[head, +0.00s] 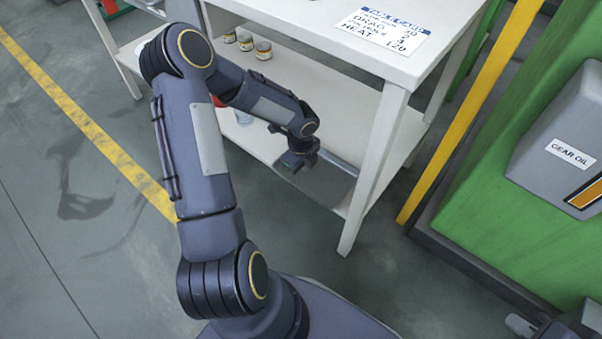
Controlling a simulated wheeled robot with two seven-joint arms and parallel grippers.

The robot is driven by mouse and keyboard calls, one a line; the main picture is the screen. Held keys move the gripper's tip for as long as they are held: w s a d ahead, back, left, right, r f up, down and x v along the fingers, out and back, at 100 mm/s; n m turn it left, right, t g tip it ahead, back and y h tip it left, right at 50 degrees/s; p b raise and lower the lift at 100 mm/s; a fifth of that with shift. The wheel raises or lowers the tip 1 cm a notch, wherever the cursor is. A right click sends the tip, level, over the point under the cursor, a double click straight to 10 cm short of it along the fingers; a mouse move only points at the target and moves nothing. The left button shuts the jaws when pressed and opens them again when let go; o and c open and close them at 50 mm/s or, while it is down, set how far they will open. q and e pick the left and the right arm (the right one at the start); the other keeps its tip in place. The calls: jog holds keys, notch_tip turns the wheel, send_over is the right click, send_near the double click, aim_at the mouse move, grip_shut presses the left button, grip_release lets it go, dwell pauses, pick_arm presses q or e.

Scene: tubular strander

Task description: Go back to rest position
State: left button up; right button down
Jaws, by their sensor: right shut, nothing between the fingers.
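My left arm comes up from the bottom middle, bends at the left and reaches over the lower shelf of a white table. My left gripper (296,163) is small and dark there, above or near the shelf's front edge; its finger gap is too small to make out. A thin grey, shiny piece lies beside it on the shelf; I cannot tell whether they touch. My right gripper (520,325) shows only partly at the bottom right corner, low in front of the green machine, with nothing seen in it.
The white table (345,48) bears a settings card (383,30). Several small jars (263,50) stand on its lower shelf. A yellow post (470,112) and a green machine (535,210) with a gear oil box (560,135) stand at the right. Floor at the left is clear.

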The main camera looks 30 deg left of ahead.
pick_arm(q)
jog(key=shift+r, duration=0.35)
dwell(0.3)
jog(key=s+d+r+n+t, duration=0.1)
jog(key=s+r+n, duration=0.35)
jog(key=r, duration=0.45)
jog(key=s+d+r+n+t, duration=0.1)
jog(key=s+r+n, duration=0.2)
jog(key=r+n, duration=0.35)
jog(key=s+d+r+n+t+h, duration=0.4)
jog(key=s+d+r+n, duration=0.55)
jog(key=s, duration=0.35)
notch_tip(320, 180, up, 32)
jog(key=p, duration=3.1)
jog(key=shift+w+a+f+p, duration=0.15)
jog(key=shift+w+a+p, duration=0.15)
jog(key=shift+a, duration=0.05)
